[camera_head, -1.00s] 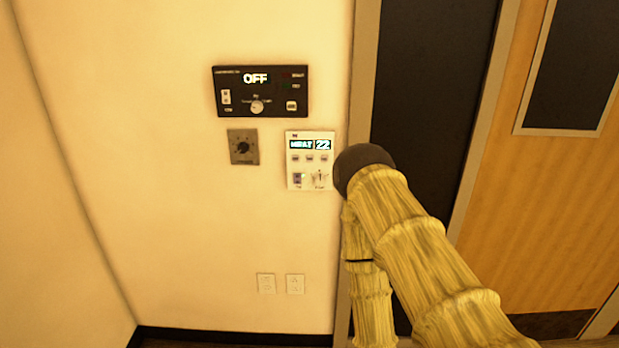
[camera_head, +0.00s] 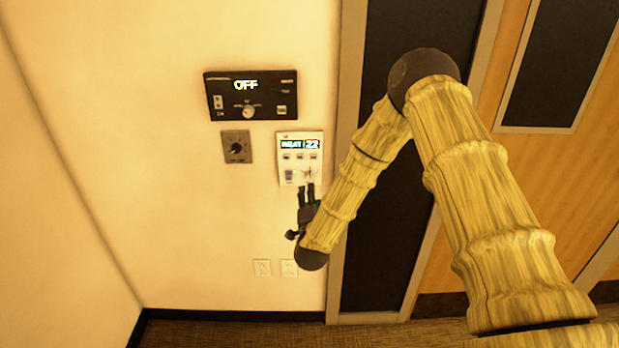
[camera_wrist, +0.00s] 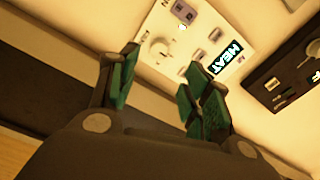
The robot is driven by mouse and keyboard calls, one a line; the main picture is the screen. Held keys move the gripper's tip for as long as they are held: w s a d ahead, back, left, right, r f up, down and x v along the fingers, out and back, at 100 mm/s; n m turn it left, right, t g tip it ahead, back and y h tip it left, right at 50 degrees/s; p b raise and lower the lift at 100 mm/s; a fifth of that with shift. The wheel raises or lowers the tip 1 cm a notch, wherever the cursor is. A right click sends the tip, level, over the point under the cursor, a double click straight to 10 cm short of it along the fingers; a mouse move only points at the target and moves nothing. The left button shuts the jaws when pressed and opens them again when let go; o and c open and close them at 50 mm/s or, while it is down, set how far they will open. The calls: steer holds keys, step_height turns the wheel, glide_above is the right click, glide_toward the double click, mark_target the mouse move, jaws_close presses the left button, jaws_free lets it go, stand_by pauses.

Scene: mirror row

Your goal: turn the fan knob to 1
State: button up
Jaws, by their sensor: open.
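The white thermostat panel (camera_head: 300,148) on the wall shows HEAT and 22. A small pale knob (camera_head: 309,173) sits at its lower right; its label is too small to read. The knob also shows in the wrist view (camera_wrist: 159,51), with part of the panel (camera_wrist: 205,32). My gripper (camera_head: 307,188) is open and empty, just below the panel in the head view, with its fingers pointing up towards the knob. In the wrist view my gripper (camera_wrist: 166,80) has its green-padded fingers spread, with the knob showing beyond the gap. I see no contact.
A black panel (camera_head: 230,104) reading OFF, with a round knob (camera_head: 248,112), is above left. A grey plate with a dark dial (camera_head: 237,147) is left of the white panel. Outlets (camera_head: 262,268) are below. A door frame (camera_head: 343,90) stands close on the right.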

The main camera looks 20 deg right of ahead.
mark_target(310, 179)
steer(key=p+x, duration=0.3)
steer(key=x, duration=0.5)
steer(key=shift+w, duration=0.25)
steer(key=shift+p+x, duration=0.35)
steer(key=shift+x, duration=0.55)
steer(key=shift+f, duration=0.15)
steer(key=c, duration=1)
